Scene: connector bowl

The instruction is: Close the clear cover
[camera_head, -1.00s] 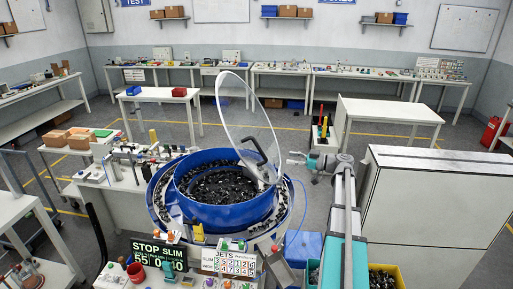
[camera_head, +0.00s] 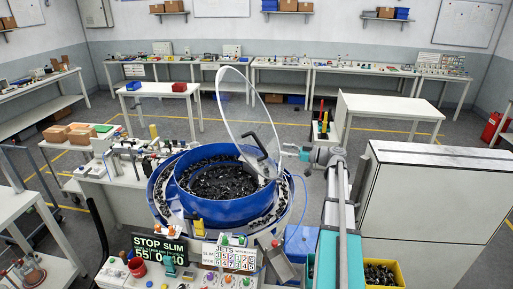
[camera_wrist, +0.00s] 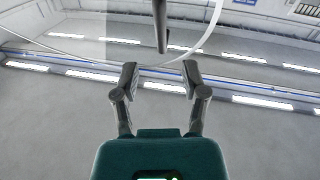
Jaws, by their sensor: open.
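The clear cover (camera_head: 227,104) is a large round transparent disc, raised open and tilted steeply over the blue bowl (camera_head: 222,213). Its black handle (camera_head: 262,152) sits on the lower right part of the disc. In the wrist view the handle (camera_wrist: 160,24) is a dark bar ahead of my fingers, and the cover's pale rim (camera_wrist: 209,28) curves across the top. My gripper (camera_head: 288,150) is just right of the handle, with its fingers pointing left towards it. In the wrist view my gripper (camera_wrist: 160,76) is open, with nothing between the fingertips.
The bowl holds many small black parts. A display panel (camera_head: 159,249) and a number board (camera_head: 229,257) stand in front of it. A white cabinet (camera_head: 430,195) and a yellow bin (camera_head: 384,275) are at the right. Open floor lies behind the bowl.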

